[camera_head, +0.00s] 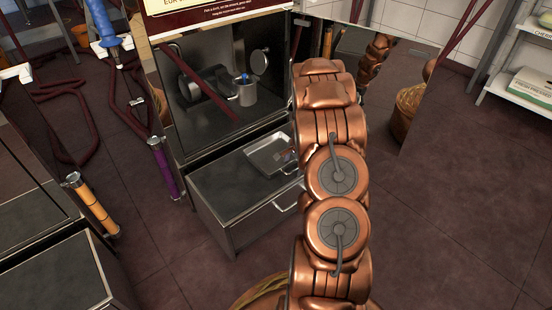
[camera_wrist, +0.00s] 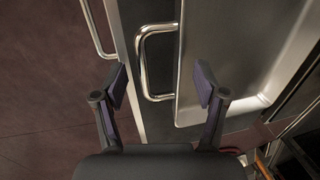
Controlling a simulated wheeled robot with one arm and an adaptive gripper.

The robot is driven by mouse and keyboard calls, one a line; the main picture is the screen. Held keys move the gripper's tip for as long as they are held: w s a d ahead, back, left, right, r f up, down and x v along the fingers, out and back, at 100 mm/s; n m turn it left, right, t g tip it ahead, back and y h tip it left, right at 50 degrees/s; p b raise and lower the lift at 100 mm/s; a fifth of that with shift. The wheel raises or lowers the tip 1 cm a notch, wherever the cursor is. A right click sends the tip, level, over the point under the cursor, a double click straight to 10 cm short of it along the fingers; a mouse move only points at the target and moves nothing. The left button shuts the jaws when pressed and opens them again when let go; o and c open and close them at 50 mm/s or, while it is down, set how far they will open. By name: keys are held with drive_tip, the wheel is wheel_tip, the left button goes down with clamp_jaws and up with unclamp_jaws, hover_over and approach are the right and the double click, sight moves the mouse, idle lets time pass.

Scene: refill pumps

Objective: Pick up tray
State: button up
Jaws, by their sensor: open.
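The tray (camera_head: 265,156) is a shallow silver metal pan on the dark top of a low pulled-out drawer unit. In the wrist view the tray (camera_wrist: 235,45) fills the upper right. A bent metal loop handle (camera_wrist: 143,60) stands at its near left edge. My gripper (camera_wrist: 161,84) is open, with its two dark fingers on either side of that handle's lower end in the picture. I cannot tell whether the fingers touch it. Nothing is held. In the head view my copper arm hides the gripper and part of the tray's right side.
The drawer (camera_head: 235,215) has its own bar handle (camera_head: 288,198), seen also at the wrist view's upper left. Behind it is an open compartment with a metal cup (camera_head: 246,95). A wicker basket (camera_head: 407,108) stands to the right. The tiled floor at right is clear.

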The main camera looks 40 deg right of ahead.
clamp_jaws()
idle(0.4)
